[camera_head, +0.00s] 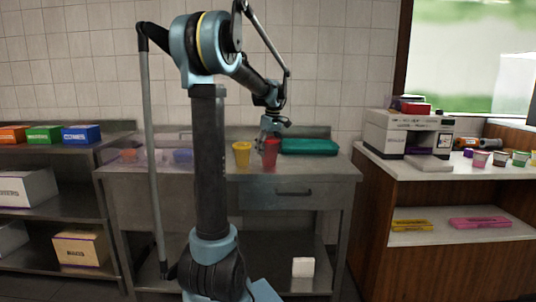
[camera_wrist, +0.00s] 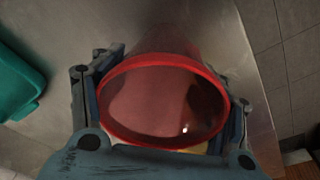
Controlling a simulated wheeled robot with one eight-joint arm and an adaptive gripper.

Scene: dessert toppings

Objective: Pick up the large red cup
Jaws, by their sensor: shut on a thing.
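The large red cup (camera_head: 270,153) is upright at the steel table, to the right of a yellow cup (camera_head: 242,153) in the head view. In the wrist view, the red cup (camera_wrist: 163,62) fills the middle, with its open rim facing the camera. My gripper (camera_head: 270,137) is above and around the cup in the head view. In the wrist view, my gripper's fingers (camera_wrist: 160,100) lie on both sides of the cup and are shut on it. I cannot tell whether the cup's base touches the tabletop. A little yellow shows below the rim in the wrist view.
A teal container (camera_head: 309,146) lies to the right on the steel table (camera_head: 310,172), and it shows in the wrist view (camera_wrist: 18,82). Translucent containers stand to the left. A machine (camera_head: 400,135) and small cups occupy the right counter. The tiled wall is behind.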

